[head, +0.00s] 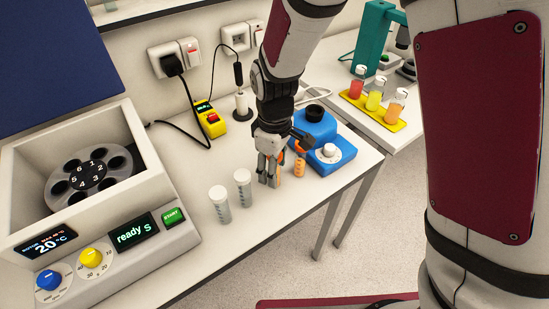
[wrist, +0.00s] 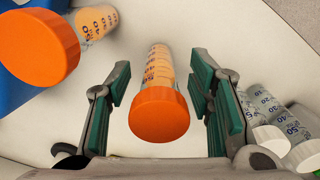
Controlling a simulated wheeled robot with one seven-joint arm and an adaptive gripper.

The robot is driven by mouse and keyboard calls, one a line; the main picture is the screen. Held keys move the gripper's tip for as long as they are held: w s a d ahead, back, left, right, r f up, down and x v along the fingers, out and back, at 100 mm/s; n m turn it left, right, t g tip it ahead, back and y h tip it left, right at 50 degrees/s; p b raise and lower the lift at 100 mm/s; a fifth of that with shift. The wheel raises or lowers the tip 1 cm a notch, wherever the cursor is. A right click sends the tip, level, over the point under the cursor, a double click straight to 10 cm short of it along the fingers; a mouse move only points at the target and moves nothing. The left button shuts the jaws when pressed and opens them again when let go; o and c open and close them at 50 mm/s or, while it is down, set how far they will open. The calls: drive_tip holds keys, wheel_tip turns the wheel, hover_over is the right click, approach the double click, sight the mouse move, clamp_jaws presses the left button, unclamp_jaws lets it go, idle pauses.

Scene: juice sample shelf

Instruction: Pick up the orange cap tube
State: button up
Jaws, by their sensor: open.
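In the wrist view, one orange cap tube (wrist: 160,112) with orange contents and blue markings stands between the green-padded fingers of my gripper (wrist: 161,85). There is a gap on each side, and the fingers do not touch it. A second orange cap tube (wrist: 40,46) stands to the upper left, outside the fingers. In the head view, my gripper (head: 268,178) is low over the table, and one orange tube (head: 300,165) shows just right of it. The tube between the fingers is mostly hidden there.
Two white cap tubes (head: 220,206) (head: 243,188) stand left of my gripper. A blue device (head: 318,150) stands close on its right. A centrifuge (head: 90,190) fills the left side. A yellow rack (head: 374,110) with several vials sits on the far table.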

drive_tip(key=shift+f, duration=0.55)
clamp_jaws()
drive_tip(key=shift+r, duration=0.15)
